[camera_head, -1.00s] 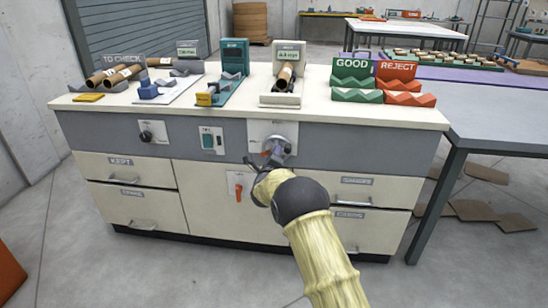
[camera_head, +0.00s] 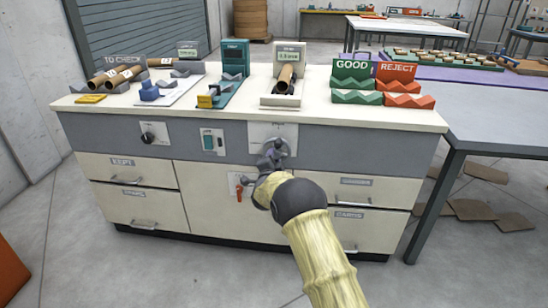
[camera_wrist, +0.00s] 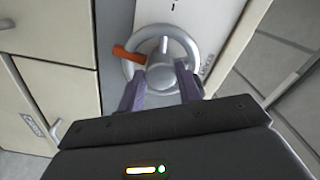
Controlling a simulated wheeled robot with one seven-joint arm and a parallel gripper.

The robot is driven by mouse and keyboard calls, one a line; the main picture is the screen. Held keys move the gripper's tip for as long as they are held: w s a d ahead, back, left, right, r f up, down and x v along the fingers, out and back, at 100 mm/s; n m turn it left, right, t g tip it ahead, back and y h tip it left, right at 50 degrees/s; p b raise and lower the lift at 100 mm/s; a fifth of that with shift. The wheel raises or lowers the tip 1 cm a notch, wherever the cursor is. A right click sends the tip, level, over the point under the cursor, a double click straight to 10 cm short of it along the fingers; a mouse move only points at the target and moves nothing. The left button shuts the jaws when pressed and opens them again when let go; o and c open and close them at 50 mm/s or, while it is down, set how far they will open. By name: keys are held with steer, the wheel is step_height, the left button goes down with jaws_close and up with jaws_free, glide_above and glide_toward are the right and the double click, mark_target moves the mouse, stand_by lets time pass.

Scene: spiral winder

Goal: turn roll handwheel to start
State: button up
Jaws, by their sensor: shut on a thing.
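The grey roll handwheel (camera_head: 291,141) is on the cabinet front, on a white plate below the tube holder. My gripper (camera_head: 270,158) is at its lower left and hides part of it. The exact contact is hard to see.
A red-orange rotary switch (camera_head: 239,194) is on a white plate at the gripper's lower left. A green switch box (camera_head: 213,141) and a black knob (camera_head: 148,137) are farther left. Drawers with handles flank the middle panel. The floor in front is clear.

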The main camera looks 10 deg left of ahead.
steer(key=n+p, duration=0.2)
steer(key=n, duration=0.3)
steer(key=shift+f+n, duration=0.1)
steer(key=shift+n, duration=0.2)
steer(key=n+p, duration=0.1)
steer(key=n, duration=0.3)
steer(key=shift+s+f+n, duration=0.1)
steer(key=shift+n, duration=0.2)
steer(key=n+p, duration=0.1)
steer(key=n, duration=0.3)
steer(key=shift+d+p, duration=0.15)
steer(key=shift+p, duration=0.15)
steer(key=n+p, duration=0.1)
steer(key=n, duration=0.4)
steer(key=shift+d, duration=0.1)
steer(key=n, duration=0.5)
steer(key=shift+d, duration=0.15)
steer(key=n, duration=0.5)
steer(key=n+b, duration=0.2)
steer(key=n, duration=0.2)
steer(key=shift+n, duration=0.3)
steer(key=n+b, duration=0.1)
steer(key=n, duration=0.3)
steer(key=shift+r+b, duration=0.2)
steer(key=shift+b, duration=0.2)
steer(key=shift+d, duration=0.1)
